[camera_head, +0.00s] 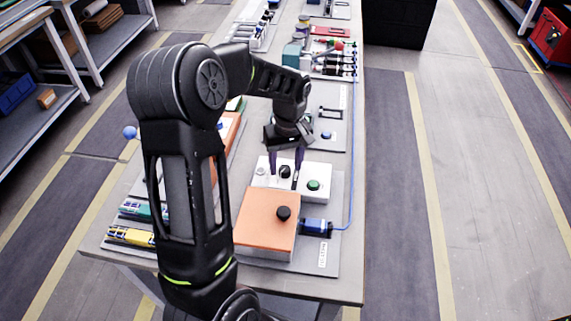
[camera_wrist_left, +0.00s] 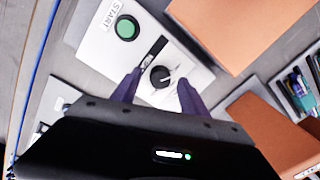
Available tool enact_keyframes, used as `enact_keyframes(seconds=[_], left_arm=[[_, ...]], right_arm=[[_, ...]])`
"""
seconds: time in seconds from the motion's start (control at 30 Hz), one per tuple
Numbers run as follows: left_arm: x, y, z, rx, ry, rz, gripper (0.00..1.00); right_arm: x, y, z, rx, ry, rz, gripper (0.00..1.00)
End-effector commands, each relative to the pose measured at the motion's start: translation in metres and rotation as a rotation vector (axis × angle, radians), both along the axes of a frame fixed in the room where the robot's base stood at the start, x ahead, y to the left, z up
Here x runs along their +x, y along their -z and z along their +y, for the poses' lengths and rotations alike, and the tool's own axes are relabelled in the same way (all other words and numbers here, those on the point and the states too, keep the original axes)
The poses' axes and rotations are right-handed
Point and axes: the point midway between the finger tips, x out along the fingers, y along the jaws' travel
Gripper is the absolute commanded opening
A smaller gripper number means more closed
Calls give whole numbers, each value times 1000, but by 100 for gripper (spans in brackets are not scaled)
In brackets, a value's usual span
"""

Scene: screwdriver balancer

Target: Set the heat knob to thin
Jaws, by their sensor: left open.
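A white control box (camera_head: 262,181) stands on the workbench, with a black knob (camera_head: 284,171) on its top face. In the left wrist view the round black knob (camera_wrist_left: 160,76) has marks around it, too small to read. My left gripper (camera_head: 287,160) is open above the box. In the left wrist view its two purple fingers (camera_wrist_left: 158,90) are apart, one on each side of the knob. I cannot tell whether they touch it. A green button (camera_head: 313,185) is on the same box, and it shows beside a START label in the left wrist view (camera_wrist_left: 126,28). My right gripper is not in view.
An orange block (camera_head: 262,222) with a black knob on top stands in front of the box, next to a blue cylinder (camera_head: 316,227) with a blue cable. Coloured packs (camera_head: 130,236) lie at the front left. Tools and bottles fill the bench behind.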

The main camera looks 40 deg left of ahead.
Motion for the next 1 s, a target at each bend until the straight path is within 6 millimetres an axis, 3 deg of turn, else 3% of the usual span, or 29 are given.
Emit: enact_keyframes(seconds=[0.13,0.4,1.0], left_arm=[[-1,10,0,0,-1,1,52],[-1,11,0,-1,-1,-1,51],[-1,11,0,-1,-1,-1,2]], right_arm=[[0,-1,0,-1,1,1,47],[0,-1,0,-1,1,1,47],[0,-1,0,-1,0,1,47]])
